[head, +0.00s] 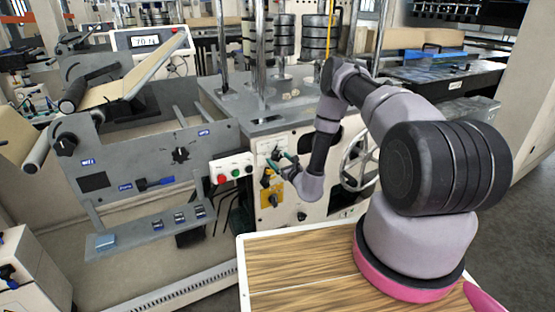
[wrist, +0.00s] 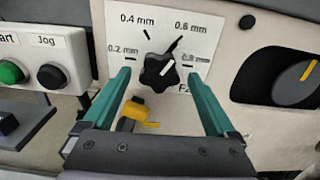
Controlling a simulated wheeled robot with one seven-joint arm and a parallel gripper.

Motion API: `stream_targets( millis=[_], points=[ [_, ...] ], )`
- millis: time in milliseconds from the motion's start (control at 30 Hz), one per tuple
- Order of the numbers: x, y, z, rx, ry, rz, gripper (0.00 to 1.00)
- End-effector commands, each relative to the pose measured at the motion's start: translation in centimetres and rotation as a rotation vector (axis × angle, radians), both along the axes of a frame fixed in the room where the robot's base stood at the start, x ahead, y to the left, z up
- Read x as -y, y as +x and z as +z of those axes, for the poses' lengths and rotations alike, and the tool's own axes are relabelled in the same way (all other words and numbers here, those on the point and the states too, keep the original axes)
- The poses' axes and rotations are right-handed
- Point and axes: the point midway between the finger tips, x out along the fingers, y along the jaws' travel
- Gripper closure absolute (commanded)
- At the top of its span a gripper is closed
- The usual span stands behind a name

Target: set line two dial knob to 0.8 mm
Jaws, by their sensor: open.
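The dial knob (wrist: 158,71) is a black lobed knob with a white pointer line, on a white scale plate (wrist: 195,20) in the wrist view. The marks read 0.2 mm, 0.4 mm, 0.6 mm and, at right, what looks like 0.8 mm. The pointer leans up and right, nearer the 0.6 mm mark. My gripper (wrist: 158,80) is open, its two green fingers on either side of the knob with gaps, not gripping it. The right finger partly covers the lettering below the right mark. In the head view my gripper (head: 280,160) is at the white machine panel, the knob largely hidden.
A green button (wrist: 11,72) and a black Jog button (wrist: 52,75) are at left in the wrist view. A yellow part (wrist: 132,109) sits below the dial. A wood-topped table (head: 300,265) stands in front.

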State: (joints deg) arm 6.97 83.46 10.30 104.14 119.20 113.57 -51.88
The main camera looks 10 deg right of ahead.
Motion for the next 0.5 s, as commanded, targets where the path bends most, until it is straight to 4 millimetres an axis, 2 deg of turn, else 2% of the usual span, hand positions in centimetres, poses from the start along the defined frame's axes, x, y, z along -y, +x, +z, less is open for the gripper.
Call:
stream_targets(
  millis=[200, 467, 500],
  points=[
    [-0.48, 1.41, -0.02, -0.001, 0.001, 0.0, 0.08],
    [-0.49, 1.49, -0.03, -0.002, 0.0, 0.0, 0.08],
    [-0.49, 1.48, -0.03, -0.001, 0.001, 0.0, 0.24]
  ],
)
